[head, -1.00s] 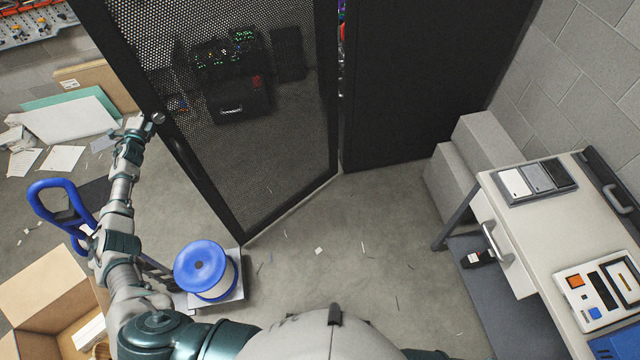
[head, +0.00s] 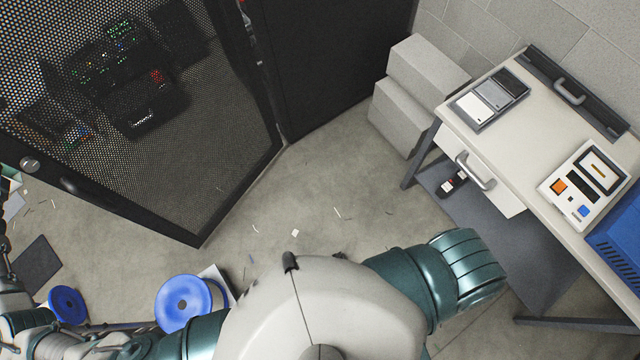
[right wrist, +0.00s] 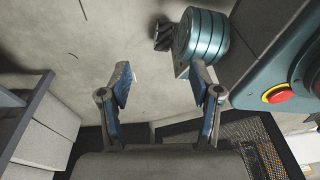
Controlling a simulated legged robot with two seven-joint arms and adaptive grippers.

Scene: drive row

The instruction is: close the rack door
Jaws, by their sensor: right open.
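The rack door (head: 190,130) is a black mesh panel in a dark frame, at the upper left of the head view. It stands swung out at an angle to the rack's black side panel (head: 335,60). Its free lower corner points toward me. A dark handle (head: 82,190) and a round lock (head: 30,164) sit along its free edge. My left arm is at the lower left, and its gripper is out of the picture. My right gripper (right wrist: 162,82) is open and empty above the floor in the right wrist view, apart from the door.
A blue spool (head: 184,303) stands on the floor below the door's corner. A workbench (head: 510,130) with an open drawer (head: 490,180) is on the right. Grey blocks (head: 410,95) stand by the wall. The floor between door and bench is mostly clear.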

